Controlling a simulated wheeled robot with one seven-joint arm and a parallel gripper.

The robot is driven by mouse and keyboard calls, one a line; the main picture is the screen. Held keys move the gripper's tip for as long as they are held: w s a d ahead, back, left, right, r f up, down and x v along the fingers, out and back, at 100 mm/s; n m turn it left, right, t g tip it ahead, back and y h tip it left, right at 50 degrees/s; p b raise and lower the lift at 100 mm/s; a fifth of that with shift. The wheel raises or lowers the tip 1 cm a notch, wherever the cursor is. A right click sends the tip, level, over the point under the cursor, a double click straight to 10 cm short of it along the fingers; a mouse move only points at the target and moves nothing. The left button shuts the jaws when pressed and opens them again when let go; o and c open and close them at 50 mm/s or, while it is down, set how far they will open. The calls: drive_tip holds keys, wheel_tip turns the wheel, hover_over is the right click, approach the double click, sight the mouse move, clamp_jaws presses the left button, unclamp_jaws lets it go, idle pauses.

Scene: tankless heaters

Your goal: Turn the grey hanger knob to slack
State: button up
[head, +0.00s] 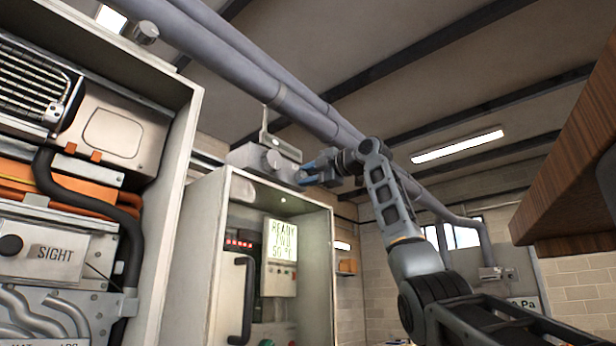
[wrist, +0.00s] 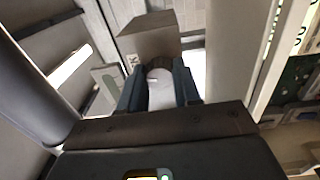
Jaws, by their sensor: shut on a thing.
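A grey hanger box (head: 243,156) sits under the large pipes, above the cabinet with the lit display, in the head view. A round grey end (head: 272,161) shows on its front. My gripper (head: 307,172) reaches in from the right at this hanger. In the wrist view, my gripper (wrist: 159,90) is shut on a light grey round knob (wrist: 161,90), with one finger on each side. A dark ribbed collar and a brownish-grey box (wrist: 150,40) stand behind the knob. The knob's pointer or slack mark cannot be made out.
Grey pipes (head: 235,70) run overhead close to my arm. The display cabinet (head: 205,260) stands just below the hanger. An open heater cabinet (head: 178,200) is at the left. A wooden cabinet (head: 570,195) hangs at the right.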

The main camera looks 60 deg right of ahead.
drive_tip(key=shift+f+n, duration=0.1)
drive_tip(key=shift+n, duration=0.5)
drive_tip(key=o, duration=1.1)
drive_tip(key=shift+c, duration=0.2)
drive_tip(key=b+v, duration=0.2)
drive_tip(key=v, duration=0.5)
drive_tip(key=shift+s+b, duration=0.35)
drive_tip(key=shift+s, duration=0.05)
drive_tip(key=shift+a, duration=0.1)
